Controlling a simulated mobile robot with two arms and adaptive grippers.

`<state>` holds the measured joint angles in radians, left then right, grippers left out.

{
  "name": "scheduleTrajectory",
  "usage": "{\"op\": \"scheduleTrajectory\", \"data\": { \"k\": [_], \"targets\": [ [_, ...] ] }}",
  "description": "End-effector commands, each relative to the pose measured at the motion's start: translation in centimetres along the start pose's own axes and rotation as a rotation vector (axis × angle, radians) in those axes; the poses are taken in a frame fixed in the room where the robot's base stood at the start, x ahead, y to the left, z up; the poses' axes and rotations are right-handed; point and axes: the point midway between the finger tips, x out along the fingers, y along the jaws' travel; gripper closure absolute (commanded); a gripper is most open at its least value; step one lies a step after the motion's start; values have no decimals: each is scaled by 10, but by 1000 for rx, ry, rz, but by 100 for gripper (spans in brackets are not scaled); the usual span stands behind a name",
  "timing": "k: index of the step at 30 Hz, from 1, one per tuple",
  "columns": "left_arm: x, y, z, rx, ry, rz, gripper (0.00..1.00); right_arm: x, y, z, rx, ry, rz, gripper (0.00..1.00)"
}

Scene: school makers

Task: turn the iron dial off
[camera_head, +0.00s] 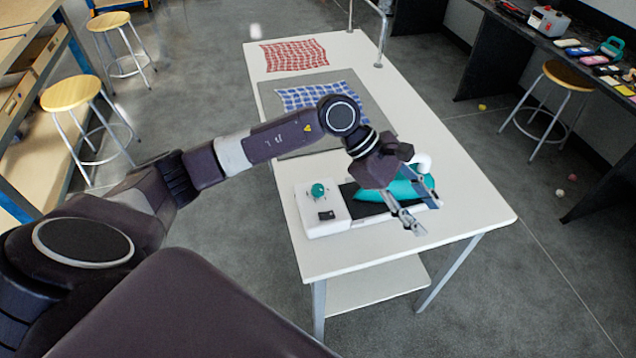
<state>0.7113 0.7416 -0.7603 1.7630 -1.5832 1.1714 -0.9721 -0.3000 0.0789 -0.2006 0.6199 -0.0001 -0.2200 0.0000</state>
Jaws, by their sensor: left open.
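The iron dial (319,191) is a small teal knob on top of a white base unit (322,225) near the front of the white table. A dark switch or panel sits on the base just below the dial; the dial's setting is too small to read. The teal iron (373,194) lies on the dark rest to the right of the dial, partly hidden by my arm. My left gripper (413,216) is open and empty over the right side of the iron, to the right of the dial. I cannot tell if it touches the iron. My right gripper is not in view.
The white table (455,195) has free room at its right. A blue checked cloth (300,97) lies on a grey mat (272,100) behind my arm. A red checked cloth (294,55) lies farther back. Metal posts (384,35) rise at the far edge. Stools stand on both sides.

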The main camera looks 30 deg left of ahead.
Motion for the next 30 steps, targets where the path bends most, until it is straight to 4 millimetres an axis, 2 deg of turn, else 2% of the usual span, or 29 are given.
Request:
{"op": "scheduleTrajectory", "data": {
  "k": [1, 3, 6, 9, 13, 17, 30],
  "targets": [
    [-18, 7, -33, 49, 130, -17, 58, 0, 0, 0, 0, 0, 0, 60],
    [-46, 12, -78, 100, 309, -59, 58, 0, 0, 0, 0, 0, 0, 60],
    [-92, 16, -130, 134, 525, -118, 58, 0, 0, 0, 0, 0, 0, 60],
    [-134, 16, -162, 138, 677, -169, 58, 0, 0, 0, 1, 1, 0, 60],
    [-166, 15, -182, 129, 782, -208, 58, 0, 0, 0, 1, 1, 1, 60],
    [-170, 12, -191, 124, 807, -223, 58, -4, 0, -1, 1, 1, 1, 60],
    [-126, 3, -235, 124, 802, -222, 58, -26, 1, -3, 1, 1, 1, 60]
  ]
}}
